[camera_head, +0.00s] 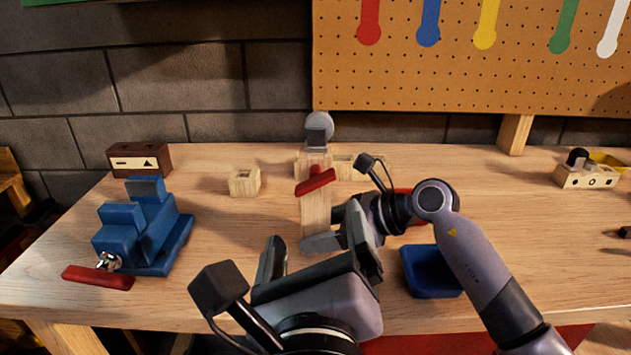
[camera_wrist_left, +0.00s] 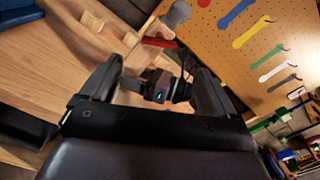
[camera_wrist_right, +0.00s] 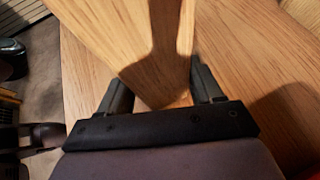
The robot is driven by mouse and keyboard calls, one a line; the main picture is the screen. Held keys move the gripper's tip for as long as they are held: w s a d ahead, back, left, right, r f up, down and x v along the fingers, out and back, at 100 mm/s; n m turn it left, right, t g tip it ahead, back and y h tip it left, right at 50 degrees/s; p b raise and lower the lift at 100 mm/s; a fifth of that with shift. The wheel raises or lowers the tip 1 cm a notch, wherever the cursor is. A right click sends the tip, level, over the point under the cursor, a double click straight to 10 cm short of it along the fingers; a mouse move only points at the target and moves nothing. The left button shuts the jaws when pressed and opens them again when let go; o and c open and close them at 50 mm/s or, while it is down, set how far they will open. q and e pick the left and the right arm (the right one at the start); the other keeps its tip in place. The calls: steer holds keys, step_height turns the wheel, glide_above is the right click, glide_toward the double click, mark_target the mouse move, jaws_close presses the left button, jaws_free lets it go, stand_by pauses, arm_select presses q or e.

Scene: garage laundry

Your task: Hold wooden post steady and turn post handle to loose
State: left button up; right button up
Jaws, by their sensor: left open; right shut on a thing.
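The wooden post (camera_head: 315,214) stands upright on the workbench, with a red handle (camera_head: 315,181) across its upper front. My right gripper (camera_head: 322,238) comes in from the right and is shut on the lower part of the post. The right wrist view shows the post (camera_wrist_right: 160,60) between its fingers. My left gripper (camera_head: 320,255) is open and empty in front of the post, below the handle. In the left wrist view the red handle (camera_wrist_left: 158,43) lies beyond the open fingers, apart from them, with part of my right arm between.
A blue vise (camera_head: 145,228) with a red bar stands at the left. Small wooden blocks (camera_head: 244,182) sit near the post. A blue bin (camera_head: 430,270) is at the right, close to my right arm. A pegboard (camera_head: 450,70) is behind.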

mark_target(316, 187)
arm_select(q)
steer(key=w, duration=1.1)
steer(key=shift+w, duration=0.25)
steer(key=c, duration=1.1)
